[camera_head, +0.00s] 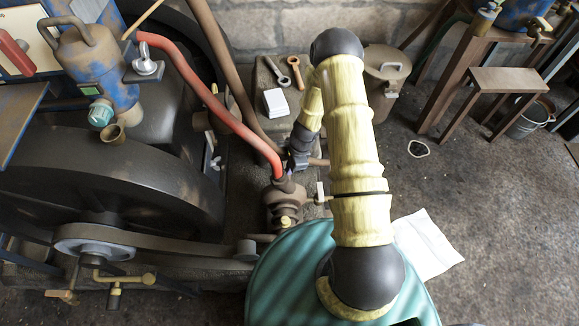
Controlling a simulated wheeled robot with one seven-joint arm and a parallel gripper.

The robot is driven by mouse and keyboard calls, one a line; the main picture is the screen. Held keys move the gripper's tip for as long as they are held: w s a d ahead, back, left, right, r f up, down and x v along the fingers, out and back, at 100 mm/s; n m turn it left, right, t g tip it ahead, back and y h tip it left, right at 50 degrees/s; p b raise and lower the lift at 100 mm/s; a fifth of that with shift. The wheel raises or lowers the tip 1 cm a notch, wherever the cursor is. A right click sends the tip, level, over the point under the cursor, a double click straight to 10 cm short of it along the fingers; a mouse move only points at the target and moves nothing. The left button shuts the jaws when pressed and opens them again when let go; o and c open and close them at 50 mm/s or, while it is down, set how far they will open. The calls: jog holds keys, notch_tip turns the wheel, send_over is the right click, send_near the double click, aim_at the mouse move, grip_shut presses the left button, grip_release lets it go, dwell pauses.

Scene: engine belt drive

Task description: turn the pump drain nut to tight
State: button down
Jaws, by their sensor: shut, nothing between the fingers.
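The pump (281,207) is a dark brown ribbed body at the lower middle, with a red hose (222,108) running down to its top. A small brass fitting (287,222) shows low on the pump. A thin fitting with a pale lever (320,192) sticks out on its right side. I cannot tell which of these is the drain nut, or how tight it is. My gripper (293,169) is dark and small in the picture, just above and right of the hose's lower end. It is shut and empty. I cannot tell whether it touches the hose or pump.
A large dark flywheel (150,160) with a belt pulley (95,238) fills the left. A white box (276,102) and wrenches (294,72) lie behind my gripper. A lidded bin (386,75) stands behind my arm. A paper sheet (427,245) lies on open floor at right.

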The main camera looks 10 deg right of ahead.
jog(key=shift+s, duration=0.1)
dwell(0.4)
jog(key=s+d+r+p, duration=0.1)
jog(key=d+r+p, duration=0.2)
jog(key=d+r, duration=0.3)
notch_tip(320, 180, up, 4)
jog(key=shift+s+f, duration=0.15)
jog(key=shift+d, duration=0.1)
dwell(0.9)
